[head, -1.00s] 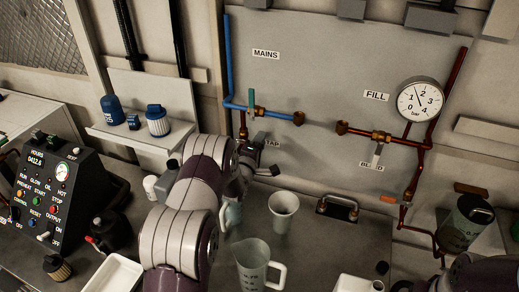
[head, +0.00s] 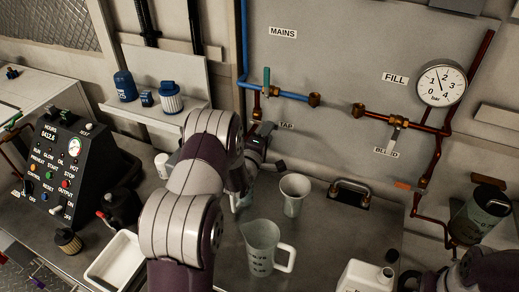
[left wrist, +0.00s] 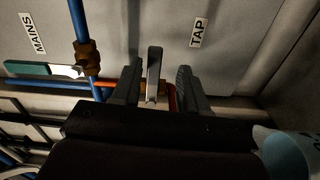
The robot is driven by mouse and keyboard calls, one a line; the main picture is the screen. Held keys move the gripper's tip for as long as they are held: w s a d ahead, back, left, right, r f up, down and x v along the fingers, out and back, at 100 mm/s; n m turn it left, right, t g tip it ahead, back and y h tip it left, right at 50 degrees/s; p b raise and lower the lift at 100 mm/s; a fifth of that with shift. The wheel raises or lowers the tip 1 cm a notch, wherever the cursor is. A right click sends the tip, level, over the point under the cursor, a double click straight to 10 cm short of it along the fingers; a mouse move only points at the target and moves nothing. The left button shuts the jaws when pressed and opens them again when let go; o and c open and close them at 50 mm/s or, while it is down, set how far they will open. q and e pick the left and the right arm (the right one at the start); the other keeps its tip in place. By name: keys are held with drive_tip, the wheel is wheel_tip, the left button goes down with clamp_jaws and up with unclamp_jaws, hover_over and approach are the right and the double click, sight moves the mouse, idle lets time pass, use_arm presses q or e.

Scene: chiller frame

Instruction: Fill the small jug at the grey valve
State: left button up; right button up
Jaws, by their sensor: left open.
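The grey valve's lever (left wrist: 153,75) stands between the spread fingers of my left gripper (left wrist: 154,88) in the left wrist view, beside the TAP label. In the head view my left gripper (head: 262,142) is at the wall below the blue pipe and largely hides the valve. The small jug (head: 246,198) appears to be the pale vessel partly hidden behind my left arm on the bench, below the valve. A pale rim also shows at the lower right of the left wrist view (left wrist: 286,150). My right gripper is out of view; only part of that arm shows at the lower right.
A green-handled valve (head: 266,80) is on the blue pipe. A white canister (head: 365,277), white tray (head: 116,258) and black control box (head: 68,165) stand around.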

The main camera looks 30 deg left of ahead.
use_arm(q)
drive_tip(key=s+b, duration=0.1)
drive_tip(key=s, duration=0.6)
drive_tip(key=shift+s+d+b, duration=0.2)
drive_tip(key=shift+d+b, duration=0.05)
drive_tip(key=shift+b, duration=0.05)
